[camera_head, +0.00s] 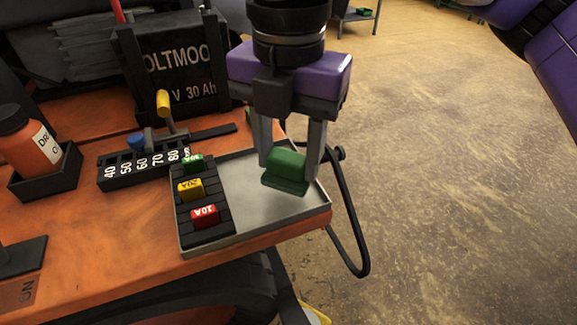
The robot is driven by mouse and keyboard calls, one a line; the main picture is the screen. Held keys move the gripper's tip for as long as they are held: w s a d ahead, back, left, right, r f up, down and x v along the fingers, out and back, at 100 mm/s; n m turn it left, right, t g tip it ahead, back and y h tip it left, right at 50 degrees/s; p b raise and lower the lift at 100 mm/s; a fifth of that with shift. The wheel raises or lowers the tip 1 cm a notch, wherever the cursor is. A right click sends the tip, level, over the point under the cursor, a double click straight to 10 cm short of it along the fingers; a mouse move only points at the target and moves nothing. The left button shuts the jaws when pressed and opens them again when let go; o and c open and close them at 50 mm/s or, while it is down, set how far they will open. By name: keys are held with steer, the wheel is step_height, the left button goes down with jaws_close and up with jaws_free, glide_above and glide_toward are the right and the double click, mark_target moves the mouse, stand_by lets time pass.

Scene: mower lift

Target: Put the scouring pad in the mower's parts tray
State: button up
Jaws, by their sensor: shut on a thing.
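The green scouring pad (287,168) is between the two fingers of my gripper (290,165), which is shut on it. The pad has a thicker upper part and a wider, flat lower edge. My gripper points down over the right part of the metal parts tray (240,197), which sits on the mower's orange deck (110,240). The pad appears over the tray's bare floor; I cannot tell whether its underside touches the tray.
A black fuse holder with green, yellow (190,190) and red (205,216) fuses fills the tray's left side. A numbered height scale with a yellow lever (163,103), a battery (180,65) and an orange bottle (30,143) stand further left. A black cable loop (352,220) hangs right of the tray.

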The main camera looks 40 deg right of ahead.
mark_target(288, 154)
steer(key=shift+f, duration=1.35)
steer(key=shift+f, duration=0.1)
steer(key=o, duration=1.5)
steer(key=shift+c, duration=0.2)
step_height(288, 154, up, 12)
steer(key=shift+r+p, duration=0.15)
steer(key=shift+p, duration=0.4)
